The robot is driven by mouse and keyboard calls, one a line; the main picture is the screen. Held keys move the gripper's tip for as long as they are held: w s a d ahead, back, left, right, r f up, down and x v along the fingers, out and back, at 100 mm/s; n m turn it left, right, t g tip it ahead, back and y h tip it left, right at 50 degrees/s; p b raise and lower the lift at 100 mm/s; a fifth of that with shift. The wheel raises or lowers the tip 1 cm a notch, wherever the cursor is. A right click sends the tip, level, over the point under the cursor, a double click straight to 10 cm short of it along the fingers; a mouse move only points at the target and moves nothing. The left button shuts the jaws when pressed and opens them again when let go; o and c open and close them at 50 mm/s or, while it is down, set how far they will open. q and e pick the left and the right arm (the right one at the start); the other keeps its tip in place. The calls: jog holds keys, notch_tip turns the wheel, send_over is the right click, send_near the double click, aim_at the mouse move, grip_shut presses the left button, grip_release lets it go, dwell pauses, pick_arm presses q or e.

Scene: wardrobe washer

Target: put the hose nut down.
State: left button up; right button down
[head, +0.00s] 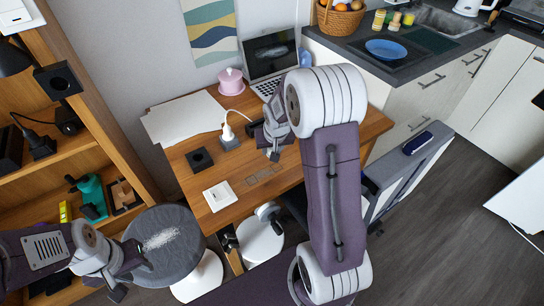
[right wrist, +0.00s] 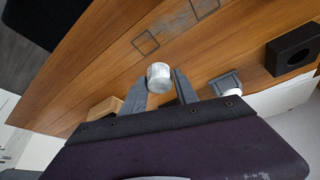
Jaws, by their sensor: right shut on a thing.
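The hose nut (right wrist: 159,77), a short pale grey cylinder, sits between the two fingers of my right gripper (right wrist: 160,90) in the right wrist view. The right gripper is shut on it. In the head view my right gripper (head: 273,152) is over the right part of the wooden desk (head: 300,160); I cannot make out the nut there. I cannot tell whether the nut touches the desk top. My left gripper (head: 128,280) is at the lower left, beside the round dark stool seat (head: 165,245), and looks open and empty.
Square outlines (head: 265,172) mark the desk near the right gripper. A black square block (head: 199,160), a white plate (head: 220,195) and a grey block (head: 230,143) with a white piece stand to the left. A laptop (head: 272,60) and pink pot (head: 231,82) are behind. The desk's front middle is fairly clear.

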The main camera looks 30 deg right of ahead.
aim_at(272, 163)
notch_tip(272, 163, down, 4)
jog(key=shift+s+r+b, duration=0.1)
jog(key=shift+r+b, duration=0.15)
jog(key=shift+b, duration=0.3)
jog(key=shift+f, duration=0.25)
jog(key=c, duration=0.9)
grip_release()
jog(key=shift+c, duration=0.2)
jog(key=shift+r+p, duration=0.3)
jog(key=shift+r, duration=0.1)
jog(key=p+v, duration=0.3)
jog(key=v, duration=0.9)
jog(key=s+a+f+n+g, duration=0.1)
jog(key=s+a+f, duration=0.2)
jog(key=s+a, duration=0.2)
jog(key=s+a+f+n+g+y, duration=0.1)
jog(key=s+a+f+n+g, duration=0.1)
jog(key=s+a, duration=0.3)
jog(key=s+f, duration=0.1)
jog(key=s, duration=0.2)
jog(key=shift+s+y, duration=0.3)
jog(key=shift+s, duration=0.1)
